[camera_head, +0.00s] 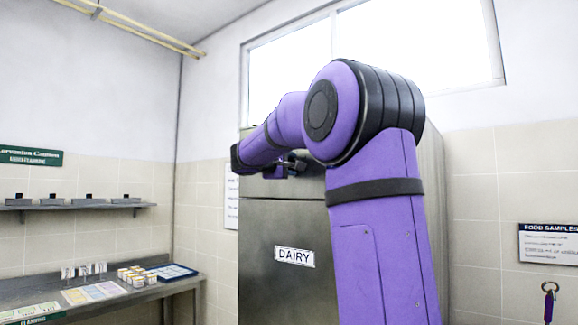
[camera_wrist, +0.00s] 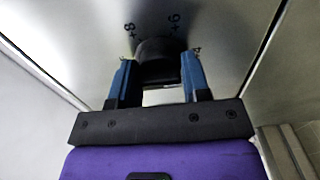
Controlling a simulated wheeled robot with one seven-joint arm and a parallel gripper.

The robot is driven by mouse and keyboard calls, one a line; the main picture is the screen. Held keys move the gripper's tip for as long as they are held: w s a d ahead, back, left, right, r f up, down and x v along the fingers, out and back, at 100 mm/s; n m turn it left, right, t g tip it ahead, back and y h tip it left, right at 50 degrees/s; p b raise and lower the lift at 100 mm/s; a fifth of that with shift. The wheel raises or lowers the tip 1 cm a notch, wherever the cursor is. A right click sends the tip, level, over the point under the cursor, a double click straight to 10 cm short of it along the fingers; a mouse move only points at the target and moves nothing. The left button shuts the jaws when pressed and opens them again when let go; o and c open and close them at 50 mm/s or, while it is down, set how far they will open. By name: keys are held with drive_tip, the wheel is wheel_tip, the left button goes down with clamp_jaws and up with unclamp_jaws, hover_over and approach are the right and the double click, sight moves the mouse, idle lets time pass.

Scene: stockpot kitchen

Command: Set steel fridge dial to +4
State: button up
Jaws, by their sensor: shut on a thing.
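The steel fridge (camera_head: 287,225) stands in the middle of the head view with a white DAIRY label (camera_head: 294,257) on its front. In the wrist view its steel panel (camera_wrist: 225,50) carries a dark round dial (camera_wrist: 158,50). Marks reading +8 and +6 show above the dial, and a partly hidden 4 shows at its right. My gripper (camera_wrist: 157,75) has its blue fingers on either side of the dial and is shut on it. The dial's pointer cannot be made out. In the head view my gripper (camera_head: 287,167) is small at the fridge's upper front, partly hidden by my arm.
A steel counter (camera_head: 150,292) at the left holds small jars (camera_head: 137,275), cards and a blue tray (camera_head: 172,271). A shelf (camera_head: 70,206) with several dark-topped items is above it. A FOOD SAMPLES sign (camera_head: 548,243) hangs on the right wall.

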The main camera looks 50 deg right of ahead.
drive_tip(key=o, duration=0.9)
drive_tip(key=shift+c, duration=0.2)
drive_tip(key=shift+a, duration=0.1)
drive_tip(key=a, duration=1)
drive_tip(key=shift+s+a, duration=0.35)
drive_tip(key=shift+s, duration=0.1)
drive_tip(key=s+a+f+t+y, duration=0.2)
drive_tip(key=s+a+f+y, duration=0.7)
drive_tip(key=s+a+f, duration=0.3)
drive_tip(key=s+a+f+t+y, duration=0.2)
drive_tip(key=s+a+f+y, duration=0.7)
drive_tip(key=f, duration=0.9)
drive_tip(key=s+a, duration=0.3)
drive_tip(key=shift+s+a+m, duration=0.3)
drive_tip(key=shift+m, duration=0.1)
